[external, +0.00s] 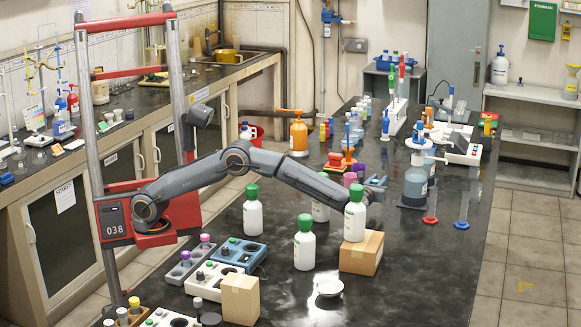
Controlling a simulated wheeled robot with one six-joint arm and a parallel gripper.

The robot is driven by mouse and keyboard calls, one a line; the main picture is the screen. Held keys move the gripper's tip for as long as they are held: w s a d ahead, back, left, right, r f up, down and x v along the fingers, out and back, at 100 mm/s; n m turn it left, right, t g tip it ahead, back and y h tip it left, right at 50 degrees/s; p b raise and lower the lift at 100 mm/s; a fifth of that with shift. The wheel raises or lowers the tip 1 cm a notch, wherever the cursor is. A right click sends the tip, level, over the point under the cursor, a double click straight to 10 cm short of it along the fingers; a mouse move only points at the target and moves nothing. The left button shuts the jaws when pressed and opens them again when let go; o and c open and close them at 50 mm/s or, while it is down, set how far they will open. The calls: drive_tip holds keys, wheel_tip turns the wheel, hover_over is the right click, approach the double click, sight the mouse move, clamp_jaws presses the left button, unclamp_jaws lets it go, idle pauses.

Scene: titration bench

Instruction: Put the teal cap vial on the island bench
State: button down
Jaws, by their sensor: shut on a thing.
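My arm reaches from the red column across the black-topped island bench (420,270). My gripper (377,187) is above this bench, behind and to the right of a white bottle with a green cap (354,222). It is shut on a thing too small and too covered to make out. I cannot pick out the teal cap vial for certain; the bottle and the gripper itself hide the space around the fingers.
That bottle appears on or right by a cardboard box (362,256). A blue-capped flask (415,182) stands right of my gripper. The bench's right front is clear.

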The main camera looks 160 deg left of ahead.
drive_tip(key=shift+f, duration=2.45)
drive_tip(key=shift+f, duration=0.15)
drive_tip(key=c, duration=1.5)
unclamp_jaws()
